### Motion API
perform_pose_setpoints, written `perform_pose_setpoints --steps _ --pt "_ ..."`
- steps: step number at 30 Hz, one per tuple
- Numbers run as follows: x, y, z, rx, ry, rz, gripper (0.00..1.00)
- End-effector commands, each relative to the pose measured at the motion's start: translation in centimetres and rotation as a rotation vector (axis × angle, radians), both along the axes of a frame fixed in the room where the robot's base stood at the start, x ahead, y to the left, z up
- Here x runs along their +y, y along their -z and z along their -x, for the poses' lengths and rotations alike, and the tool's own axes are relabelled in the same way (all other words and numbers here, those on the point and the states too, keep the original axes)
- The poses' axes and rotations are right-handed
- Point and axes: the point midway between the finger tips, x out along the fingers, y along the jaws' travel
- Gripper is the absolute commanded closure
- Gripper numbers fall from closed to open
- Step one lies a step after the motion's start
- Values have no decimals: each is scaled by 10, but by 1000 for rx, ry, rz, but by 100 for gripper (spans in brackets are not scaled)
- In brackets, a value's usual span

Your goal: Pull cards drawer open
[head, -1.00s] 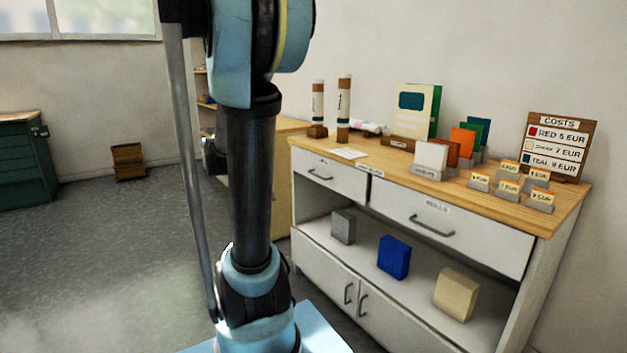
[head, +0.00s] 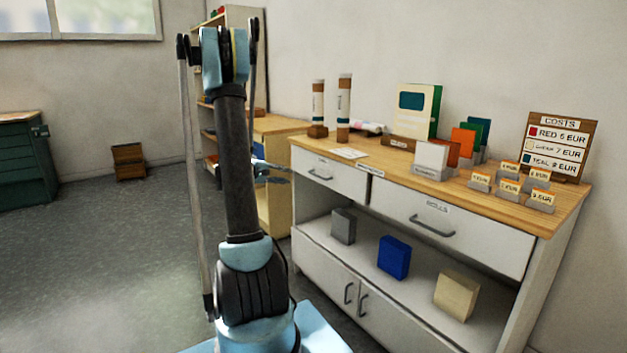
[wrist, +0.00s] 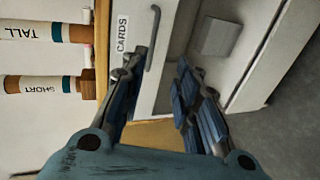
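The cards drawer (head: 345,180) is the white upper-left drawer of the cabinet, and its front looks flush with the cabinet. Its grey bar handle (head: 319,176) also shows in the wrist view (wrist: 157,38), beside the CARDS label (wrist: 122,33). My gripper (wrist: 160,64) is open and empty, with its two blue-grey fingers on either side of the handle's lower end in the wrist view. I cannot tell how far the handle is beyond the fingertips. In the head view my gripper (head: 280,172) is small, just left of the drawer and partly hidden by my arm.
Tall and short tubes (head: 344,105) stand on the wooden top above the drawer. A wider drawer (head: 455,231) is at right. Grey, blue and cream blocks sit on the open shelf (head: 365,248) below. A pale wooden cabinet (head: 280,125) stands behind my gripper.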

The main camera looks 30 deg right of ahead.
Motion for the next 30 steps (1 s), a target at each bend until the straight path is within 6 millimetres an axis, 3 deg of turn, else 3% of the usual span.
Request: perform_pose_setpoints --steps 6,16,30 --pt "-19 14 -19 19 9 89 71" --pt "-39 20 -25 24 12 115 71" --pt "-118 37 -31 24 13 114 71"
